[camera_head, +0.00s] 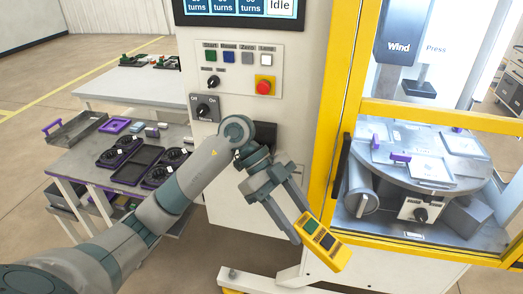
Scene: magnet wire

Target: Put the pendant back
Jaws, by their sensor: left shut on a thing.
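The pendant (322,241) is a yellow box with a green button and dark buttons on its face. My left gripper (297,222) is shut on it and holds it tilted in the air in front of the machine cabinet. A dark holder (265,134) shows on the cabinet front, partly hidden behind my left wrist. I cannot tell whether it is the pendant's place. The pendant is below and to the right of this holder, apart from it. My right gripper is not in view.
The control panel (238,68) with buttons and a red emergency stop (264,86) is above my wrist. A yellow-framed enclosure (345,110) with a rotary table (430,165) stands at the right. A grey bench (110,185) with black trays is at the left.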

